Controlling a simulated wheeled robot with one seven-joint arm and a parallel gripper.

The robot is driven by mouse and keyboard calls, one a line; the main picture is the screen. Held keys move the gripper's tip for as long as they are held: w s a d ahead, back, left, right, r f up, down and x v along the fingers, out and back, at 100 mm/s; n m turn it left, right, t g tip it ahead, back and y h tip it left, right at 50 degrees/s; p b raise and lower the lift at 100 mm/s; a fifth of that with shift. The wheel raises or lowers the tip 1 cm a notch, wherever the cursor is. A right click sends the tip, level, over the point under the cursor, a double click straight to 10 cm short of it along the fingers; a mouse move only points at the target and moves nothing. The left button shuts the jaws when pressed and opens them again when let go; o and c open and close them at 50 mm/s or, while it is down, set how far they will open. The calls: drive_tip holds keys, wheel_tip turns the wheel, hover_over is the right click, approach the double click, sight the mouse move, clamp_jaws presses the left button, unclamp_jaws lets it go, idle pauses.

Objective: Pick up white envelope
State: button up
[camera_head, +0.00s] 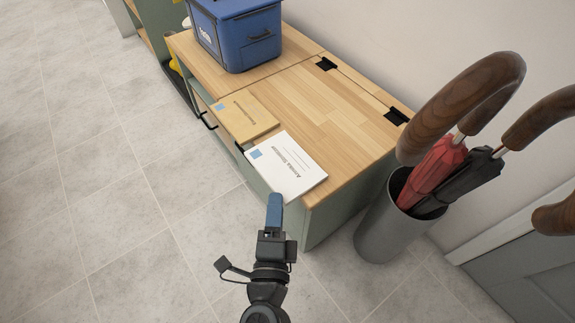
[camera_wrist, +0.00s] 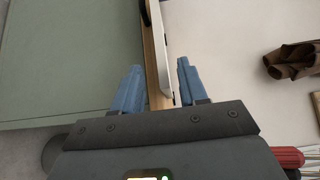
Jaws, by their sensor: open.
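The white envelope (camera_head: 286,167) lies flat on the front edge of the wooden bench top, with a blue stamp and dark writing on it. In the wrist view the envelope (camera_wrist: 158,48) shows edge-on as a thin white strip. My gripper (camera_head: 275,197) is at the envelope's near edge in the head view. In the wrist view my gripper (camera_wrist: 157,80) has its two blue fingers apart, with the envelope's edge and the bench edge in line with the gap between them. Whether the fingers touch the envelope cannot be told.
A brown envelope (camera_head: 245,117) lies beside the white one on the bench (camera_head: 325,108). A blue box (camera_head: 236,36) stands at the bench's far end. A grey umbrella stand (camera_head: 384,231) with umbrellas is at the right. The floor (camera_head: 110,200) at the left is clear.

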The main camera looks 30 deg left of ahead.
sight(276, 189)
drive_tip(key=b+x, duration=0.2)
drive_tip(key=x, duration=0.3)
drive_tip(key=shift+a, duration=0.15)
drive_tip(key=shift+r, duration=0.1)
clamp_jaws()
